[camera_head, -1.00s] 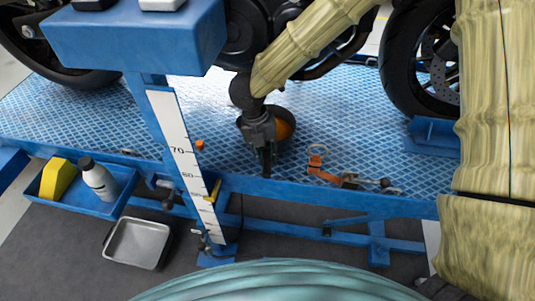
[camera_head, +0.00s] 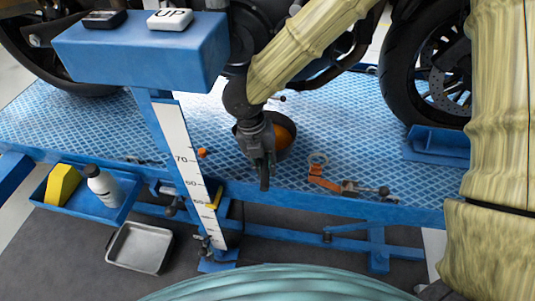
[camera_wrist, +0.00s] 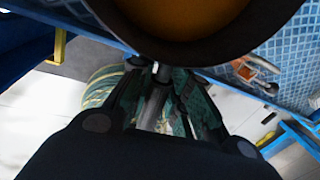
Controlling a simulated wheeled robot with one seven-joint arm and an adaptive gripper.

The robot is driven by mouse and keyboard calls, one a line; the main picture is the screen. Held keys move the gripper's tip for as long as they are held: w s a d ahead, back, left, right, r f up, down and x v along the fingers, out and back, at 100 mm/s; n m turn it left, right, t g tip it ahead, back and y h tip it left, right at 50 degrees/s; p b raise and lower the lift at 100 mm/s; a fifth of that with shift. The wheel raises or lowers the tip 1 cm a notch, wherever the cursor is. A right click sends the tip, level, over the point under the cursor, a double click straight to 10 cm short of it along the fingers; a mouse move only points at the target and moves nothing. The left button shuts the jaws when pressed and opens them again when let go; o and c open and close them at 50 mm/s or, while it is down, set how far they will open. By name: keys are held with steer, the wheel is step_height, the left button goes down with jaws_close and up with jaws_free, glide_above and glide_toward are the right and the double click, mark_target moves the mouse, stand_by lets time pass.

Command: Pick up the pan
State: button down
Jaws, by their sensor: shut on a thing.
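The pan is a dark round vessel with an orange interior or content. In the head view its bowl (camera_head: 289,152) shows over the blue lift deck, partly hidden behind my gripper (camera_head: 263,158). Its dark handle (camera_head: 264,182) points down toward the deck's front edge. In the wrist view the pan's dark rim (camera_wrist: 205,49) fills the top, and the handle (camera_wrist: 154,106) runs down between my fingers. My gripper (camera_wrist: 160,100) is shut on this handle. I cannot tell how far the pan stands above the deck.
A motorcycle stands on the lift deck (camera_head: 100,125). A blue control box (camera_head: 140,50) on a post with a scale (camera_head: 186,165) stands at left. A side tray (camera_head: 120,214) and a metal tray (camera_head: 140,247) are lower left.

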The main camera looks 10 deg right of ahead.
steer(key=s+a+p, duration=0.1)
steer(key=s+a, duration=0.2)
steer(key=s, duration=0.5)
steer(key=s+a+r+p, duration=0.1)
steer(key=s+a, duration=0.2)
steer(key=s, duration=0.6)
steer(key=shift+a, duration=0.15)
stand_by(1.2)
steer(key=shift+s+a+p, duration=0.15)
steer(key=shift+s+p, duration=0.15)
steer(key=shift+p, duration=1.4)
steer(key=shift+s+a+r+p, duration=0.15)
steer(key=shift+s+p, duration=0.65)
steer(key=shift+p, duration=1.3)
steer(key=shift+s+a+r+p, duration=0.1)
steer(key=shift+s+p, duration=0.5)
steer(key=shift+s+a+r+p, duration=0.1)
steer(key=shift+s+p, duration=0.5)
steer(key=shift+f, duration=0.1)
steer(key=shift+s, duration=0.1)
